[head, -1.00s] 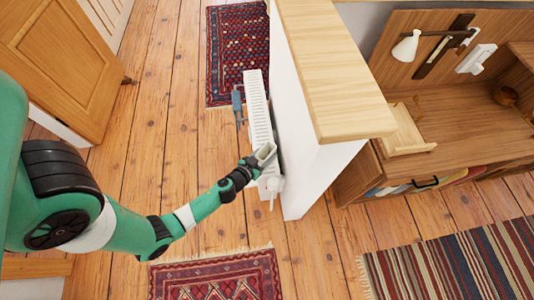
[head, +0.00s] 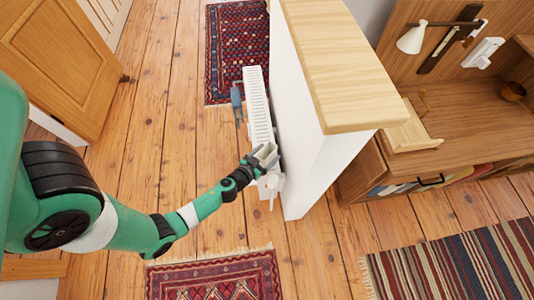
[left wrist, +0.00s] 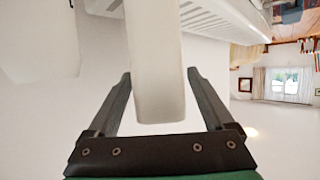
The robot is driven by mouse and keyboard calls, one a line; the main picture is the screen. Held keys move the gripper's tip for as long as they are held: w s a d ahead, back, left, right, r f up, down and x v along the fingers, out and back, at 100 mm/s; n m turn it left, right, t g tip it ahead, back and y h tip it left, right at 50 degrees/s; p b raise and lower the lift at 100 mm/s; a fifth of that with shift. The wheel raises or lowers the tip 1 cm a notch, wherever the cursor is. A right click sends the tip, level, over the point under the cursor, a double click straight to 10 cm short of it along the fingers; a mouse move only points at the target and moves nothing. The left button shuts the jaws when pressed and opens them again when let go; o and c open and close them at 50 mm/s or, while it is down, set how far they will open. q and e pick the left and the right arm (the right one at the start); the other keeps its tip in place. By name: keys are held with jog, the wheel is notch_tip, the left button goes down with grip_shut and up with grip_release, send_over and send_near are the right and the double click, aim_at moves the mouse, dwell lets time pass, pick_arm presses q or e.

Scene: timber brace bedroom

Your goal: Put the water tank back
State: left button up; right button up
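A pale grey-white container (head: 265,153), which appears to be the water tank, is at the near end of the white radiator (head: 258,110). My left gripper (head: 262,164) is at this container. In the left wrist view the pale body (left wrist: 155,65) reaches down between the two dark fingers of my left gripper (left wrist: 158,105). A gap shows on each side, so the fingers are open around it and not clamped. Whether the container is fully seated on the radiator cannot be told. My right gripper is not in view.
A white half wall with a wooden top (head: 335,60) stands close to the right of the radiator. A blue-grey object (head: 237,103) hangs at the radiator's left side. A wooden desk (head: 460,130) is at right. The plank floor left of the radiator is clear.

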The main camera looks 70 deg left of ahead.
pick_arm(q)
jog(key=shift+r+p, duration=0.3)
jog(key=shift+p, duration=0.05)
jog(key=v, duration=1.2)
jog(key=shift+b, duration=0.4)
